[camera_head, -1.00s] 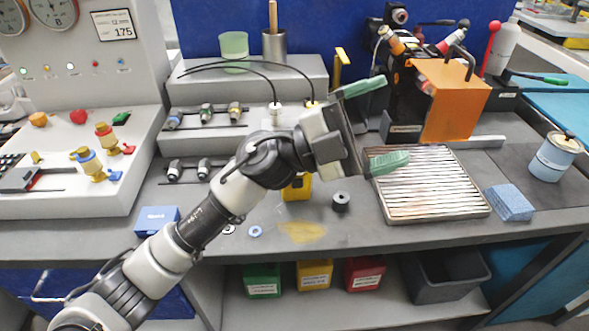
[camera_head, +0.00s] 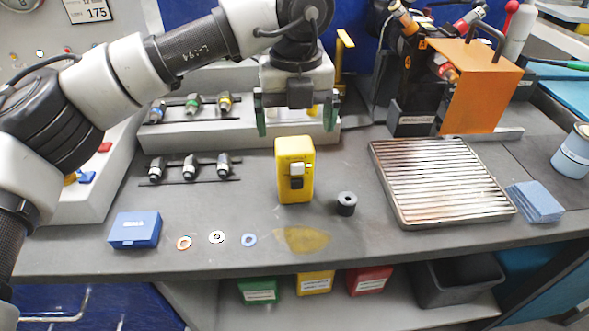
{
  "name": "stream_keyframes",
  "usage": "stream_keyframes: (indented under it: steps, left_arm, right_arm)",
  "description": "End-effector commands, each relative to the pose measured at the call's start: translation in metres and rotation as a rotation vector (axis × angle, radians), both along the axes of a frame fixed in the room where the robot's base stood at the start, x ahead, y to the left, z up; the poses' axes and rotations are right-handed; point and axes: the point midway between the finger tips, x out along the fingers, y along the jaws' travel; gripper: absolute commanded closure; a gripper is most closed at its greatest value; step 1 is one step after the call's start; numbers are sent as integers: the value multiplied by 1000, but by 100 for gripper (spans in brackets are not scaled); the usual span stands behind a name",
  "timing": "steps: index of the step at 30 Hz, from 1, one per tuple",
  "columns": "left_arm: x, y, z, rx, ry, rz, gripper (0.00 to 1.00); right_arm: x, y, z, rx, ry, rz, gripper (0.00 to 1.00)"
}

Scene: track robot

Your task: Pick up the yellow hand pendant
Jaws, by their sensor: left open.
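The yellow hand pendant (camera_head: 294,169) stands upright on the grey bench near the middle of the view, its face with a light and a dark button toward me. My left gripper (camera_head: 298,120) is above and slightly behind it in the picture, pointing down. Its two green fingers are spread wide apart, with nothing between them. The fingers appear apart from the pendant. My right gripper is not in view.
A ribbed metal tray (camera_head: 441,181) lies farther right, with an orange-sided machine (camera_head: 480,86) behind. A blue box (camera_head: 135,230) and several washers lie at front left.

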Motion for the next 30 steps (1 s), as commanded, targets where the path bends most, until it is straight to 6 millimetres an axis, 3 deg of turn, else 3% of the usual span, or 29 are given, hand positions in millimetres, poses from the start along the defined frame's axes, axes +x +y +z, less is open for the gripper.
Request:
stream_keyframes:
  steps: [3, 11, 18, 26, 30]
  left_arm:
    - [0, 0, -22, 0, 4, -1, 4]
    - [1, 1, -43, -2, 5, -1, 4]
    - [4, 1, -78, -3, 4, -3, 4]
    - [4, 1, -83, -4, 2, -2, 4]
    - [4, 1, -83, -4, 2, -2, 24]
  right_arm:
    - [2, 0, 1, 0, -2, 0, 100]
    - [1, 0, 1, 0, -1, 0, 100]
    - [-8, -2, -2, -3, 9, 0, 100]
    - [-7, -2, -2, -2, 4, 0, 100]
    - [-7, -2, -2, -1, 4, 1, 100]
